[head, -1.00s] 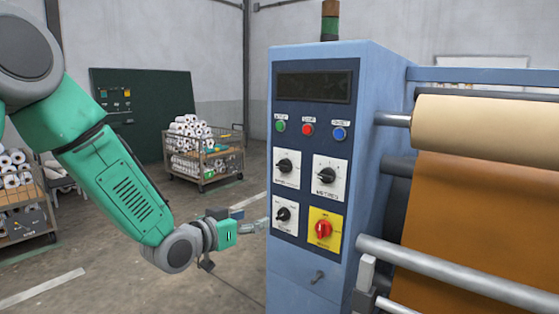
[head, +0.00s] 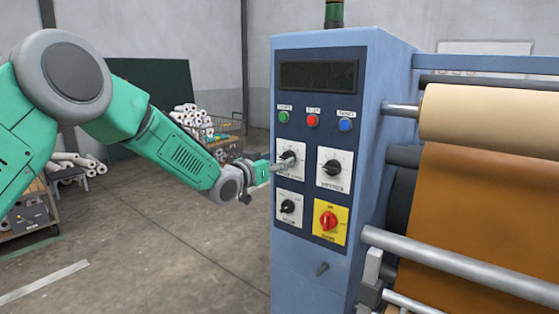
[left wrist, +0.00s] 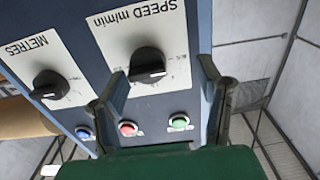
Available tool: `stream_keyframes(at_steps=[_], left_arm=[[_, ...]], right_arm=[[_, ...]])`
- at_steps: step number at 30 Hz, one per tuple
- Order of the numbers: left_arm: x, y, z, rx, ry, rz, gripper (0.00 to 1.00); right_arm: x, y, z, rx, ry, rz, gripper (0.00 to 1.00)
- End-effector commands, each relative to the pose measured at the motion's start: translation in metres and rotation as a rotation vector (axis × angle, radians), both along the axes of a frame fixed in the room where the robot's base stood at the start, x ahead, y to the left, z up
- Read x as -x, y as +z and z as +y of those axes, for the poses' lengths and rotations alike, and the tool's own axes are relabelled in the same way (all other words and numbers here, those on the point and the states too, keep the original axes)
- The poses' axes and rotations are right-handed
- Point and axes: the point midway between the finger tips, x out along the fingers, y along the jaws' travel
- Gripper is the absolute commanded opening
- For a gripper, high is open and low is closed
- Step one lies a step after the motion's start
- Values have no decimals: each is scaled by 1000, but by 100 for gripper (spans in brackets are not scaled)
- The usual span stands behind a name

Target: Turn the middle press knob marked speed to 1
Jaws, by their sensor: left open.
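The speed knob (left wrist: 149,65) is a black knob on a white plate marked SPEED m/min, shown upside down in the left wrist view. In the head view it is the upper-left knob of the panel, partly hidden behind my left gripper (head: 284,163). In the left wrist view my left gripper (left wrist: 163,75) is open and empty. Its two fingers stand to either side of the speed knob, which shows in the gap just past the tips. I cannot tell that they touch it. The scale figures are too small to read. My right gripper is not in view.
The METRES knob (left wrist: 48,86) is close beside the speed knob. A smaller black knob (head: 288,206) and a red knob on a yellow plate (head: 328,221) sit below. Green (head: 284,117), red (head: 313,121) and blue (head: 345,125) buttons are above. Rollers (head: 480,120) stand to the right.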

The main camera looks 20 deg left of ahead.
Motion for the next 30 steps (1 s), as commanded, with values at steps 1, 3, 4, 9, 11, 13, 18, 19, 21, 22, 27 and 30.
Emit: stream_keyframes(at_steps=[1,3,4,9,11,13,18,19,21,22,27,30], left_arm=[[-5,1,-3,0,2,-2,56],[-9,3,-6,-2,2,-3,56],[-10,3,-7,-2,2,-3,56],[-11,2,-6,0,2,-2,56],[-11,1,-4,2,2,-2,56],[-10,2,-2,3,3,-2,52],[-9,1,0,6,2,-2,6],[-9,1,0,6,2,-1,6],[-9,0,-1,4,3,0,6],[-9,0,-1,3,3,0,6],[-9,-1,-1,1,6,3,6],[-9,-2,-1,1,5,4,6]], right_arm=[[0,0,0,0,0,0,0],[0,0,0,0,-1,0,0],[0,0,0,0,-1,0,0],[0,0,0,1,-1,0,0],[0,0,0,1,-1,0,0],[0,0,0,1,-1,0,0],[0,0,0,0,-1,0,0],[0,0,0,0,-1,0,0],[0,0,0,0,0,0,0],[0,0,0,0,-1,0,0],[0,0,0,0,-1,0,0],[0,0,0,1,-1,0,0]])
